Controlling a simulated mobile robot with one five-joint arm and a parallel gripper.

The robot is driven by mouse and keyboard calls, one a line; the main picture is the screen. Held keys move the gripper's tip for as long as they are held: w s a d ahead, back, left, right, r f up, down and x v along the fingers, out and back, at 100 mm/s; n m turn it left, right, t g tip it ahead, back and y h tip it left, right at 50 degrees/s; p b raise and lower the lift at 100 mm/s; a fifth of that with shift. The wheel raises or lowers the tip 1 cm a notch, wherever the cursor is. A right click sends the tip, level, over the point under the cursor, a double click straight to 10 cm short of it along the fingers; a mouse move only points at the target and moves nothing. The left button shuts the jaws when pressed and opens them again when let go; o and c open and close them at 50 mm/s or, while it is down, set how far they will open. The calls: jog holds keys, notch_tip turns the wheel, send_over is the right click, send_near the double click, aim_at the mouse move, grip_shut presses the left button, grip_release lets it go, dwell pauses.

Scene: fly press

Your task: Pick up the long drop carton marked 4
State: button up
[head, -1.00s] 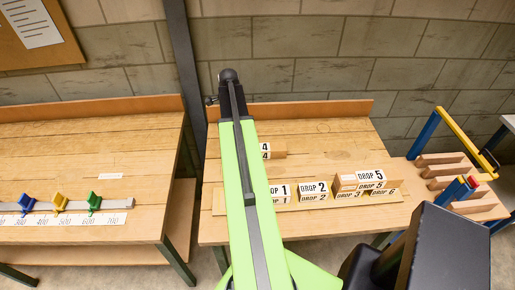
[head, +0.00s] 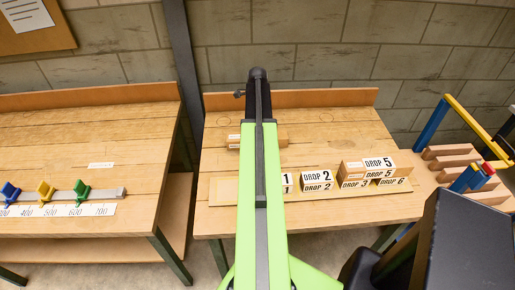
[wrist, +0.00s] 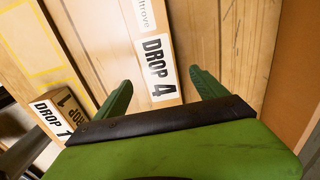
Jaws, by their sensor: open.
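The long tan carton marked DROP 4 (wrist: 155,65) lies on the right bench. In the head view its right end (head: 281,137) shows beside my arm, and its middle and label are hidden behind the arm. In the wrist view its labelled end lies between the two green fingers of my gripper (wrist: 162,78), which is open. A gap shows on the right, between carton and finger. I cannot tell how far the fingertips are above the bench. In the head view the fingers are hidden behind my arm.
A carton marked 1 (wrist: 68,98) is near my left finger in the wrist view. Cartons marked 2 (head: 317,176) and 5 (head: 368,166) stand along the bench front. The back ledge (head: 330,97) is behind. Bench around carton 4's right end is clear.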

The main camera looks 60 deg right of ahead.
notch_tip(320, 180, down, 8)
jog(key=b, duration=0.6)
jog(key=shift+w+a+r, duration=0.1)
jog(key=shift+r, duration=0.25)
grip_shut()
